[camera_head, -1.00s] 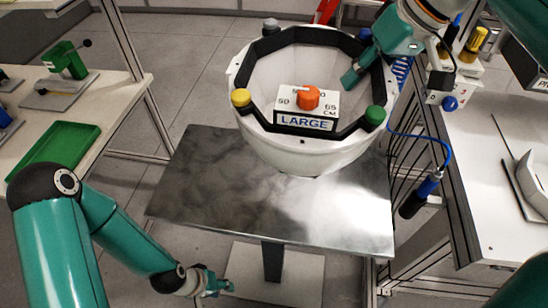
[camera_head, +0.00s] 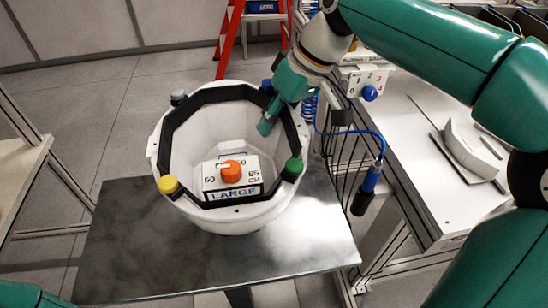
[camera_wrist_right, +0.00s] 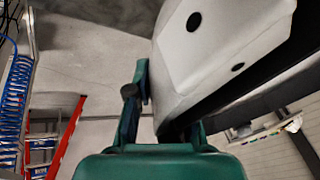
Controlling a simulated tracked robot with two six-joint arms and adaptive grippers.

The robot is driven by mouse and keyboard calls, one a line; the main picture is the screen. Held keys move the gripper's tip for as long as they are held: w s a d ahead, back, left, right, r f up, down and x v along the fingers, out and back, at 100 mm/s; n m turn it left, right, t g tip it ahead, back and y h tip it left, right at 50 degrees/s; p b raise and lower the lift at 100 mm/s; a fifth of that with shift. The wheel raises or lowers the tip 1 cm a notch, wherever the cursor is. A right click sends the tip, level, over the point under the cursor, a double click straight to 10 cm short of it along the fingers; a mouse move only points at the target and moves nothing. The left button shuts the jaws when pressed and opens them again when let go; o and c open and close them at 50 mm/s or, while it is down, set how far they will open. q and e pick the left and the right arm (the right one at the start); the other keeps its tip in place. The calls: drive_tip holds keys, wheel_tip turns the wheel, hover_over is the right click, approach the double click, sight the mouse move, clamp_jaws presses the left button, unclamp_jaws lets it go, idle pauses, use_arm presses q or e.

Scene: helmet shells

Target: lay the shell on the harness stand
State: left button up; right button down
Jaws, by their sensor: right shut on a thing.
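The white bowl-shaped shell (camera_head: 232,217) is open side up, with a black octagonal band and coloured knobs round its rim. A block marked LARGE with an orange knob (camera_head: 232,171) shows inside it. My right gripper (camera_head: 266,124) is shut on the shell's far right wall, one finger inside the bowl. In the right wrist view the shell's white wall (camera_wrist_right: 213,55) with dark holes lies against the gripper. A grey metal plate (camera_head: 125,245) on a post is below the shell; I cannot tell whether they touch. No part is clearly identifiable as the harness stand. My left gripper is out of view.
A white table (camera_head: 425,155) on the right carries a curved white piece (camera_head: 472,148). A dark-handled tool hangs on a blue cable (camera_head: 368,185) beside that table's frame. A red ladder (camera_head: 229,38) stands at the back.

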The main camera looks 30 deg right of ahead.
wheel_tip(320, 180, down, 9)
drive_tip(key=shift+r+b, duration=0.2)
drive_tip(key=shift+b, duration=0.25)
drive_tip(key=c, duration=1)
unclamp_jaws()
drive_tip(key=shift+c, duration=0.2)
drive_tip(key=shift+s, duration=0.1)
drive_tip(key=shift+r, duration=0.15)
drive_tip(key=p, duration=0.1)
approach(274, 153)
drive_tip(key=shift+w+d+f, duration=0.8)
drive_tip(key=shift+w+d, duration=0.15)
drive_tip(key=shift+w, duration=0.2)
